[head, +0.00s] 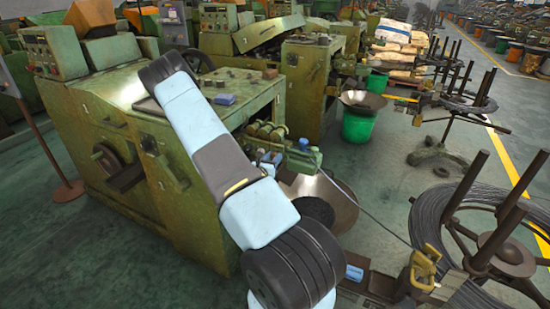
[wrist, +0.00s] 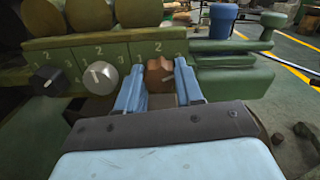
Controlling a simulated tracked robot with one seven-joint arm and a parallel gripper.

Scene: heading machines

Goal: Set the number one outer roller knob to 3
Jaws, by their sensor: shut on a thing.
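Three roller knobs sit in a row on the green machine's front plate in the wrist view: a black one (wrist: 45,79), a grey one (wrist: 100,75) and a reddish-brown one (wrist: 158,74). Each has small dial numbers above it. My gripper (wrist: 160,84) has one blue finger on each side of the brown knob and is shut on it. The fingers hide its sides, and I cannot tell which number its pointer faces. The grey knob's light mark points up. In the head view my gripper is at the roller unit (head: 266,131), and the knobs are too small to make out.
Large green rollers (wrist: 88,14) stand just above the dial plate. A green bar and lever (wrist: 235,47) lie right of the brown knob. In the head view, a wire coil on a spool stand (head: 480,225) is at right, and a green bucket (head: 362,127) stands behind.

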